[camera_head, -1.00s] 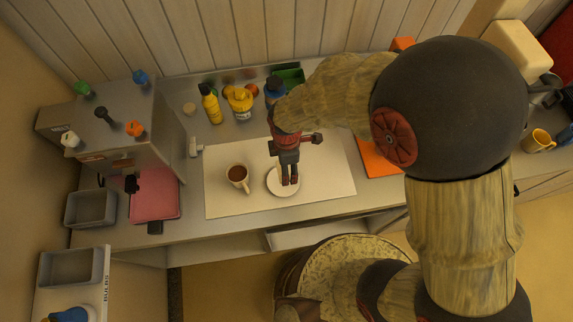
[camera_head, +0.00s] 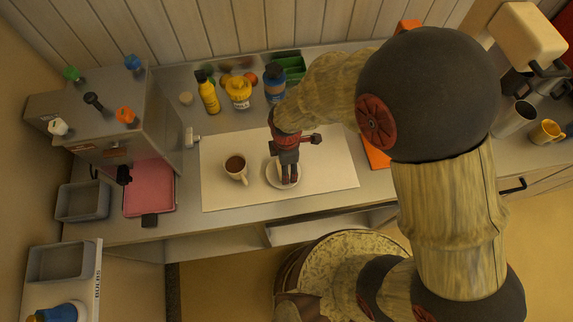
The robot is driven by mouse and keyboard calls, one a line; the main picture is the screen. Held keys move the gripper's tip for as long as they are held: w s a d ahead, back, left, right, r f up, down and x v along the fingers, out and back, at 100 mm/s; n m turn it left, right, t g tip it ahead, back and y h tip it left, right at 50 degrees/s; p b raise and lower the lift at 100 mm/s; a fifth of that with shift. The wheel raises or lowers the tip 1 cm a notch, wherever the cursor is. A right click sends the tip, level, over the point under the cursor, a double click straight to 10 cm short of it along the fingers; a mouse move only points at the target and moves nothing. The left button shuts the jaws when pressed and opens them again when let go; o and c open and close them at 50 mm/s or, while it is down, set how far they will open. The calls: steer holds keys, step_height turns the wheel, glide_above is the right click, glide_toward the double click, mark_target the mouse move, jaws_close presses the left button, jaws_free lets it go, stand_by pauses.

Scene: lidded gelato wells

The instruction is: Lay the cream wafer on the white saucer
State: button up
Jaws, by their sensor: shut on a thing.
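The white saucer (camera_head: 273,174) lies on the pale mat, right of a mug of brown drink. My gripper (camera_head: 289,180) points down over the right part of the saucer, its fingertips at or just above the surface. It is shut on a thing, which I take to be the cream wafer. The wafer is mostly hidden by the fingers, and I cannot tell whether it touches the saucer.
The brown-filled mug (camera_head: 236,168) stands close left of the saucer on the mat (camera_head: 335,170). Bottles (camera_head: 208,95) and a yellow container (camera_head: 239,92) stand behind. A grey machine with coloured knobs (camera_head: 125,116) is at left, an orange board (camera_head: 376,152) at right.

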steer(key=shift+f, duration=0.4)
steer(key=o, duration=0.8)
steer(key=shift+r, duration=0.1)
step_height(320, 180, up, 12)
steer(key=shift+f, duration=0.1)
stand_by(0.5)
stand_by(0.5)
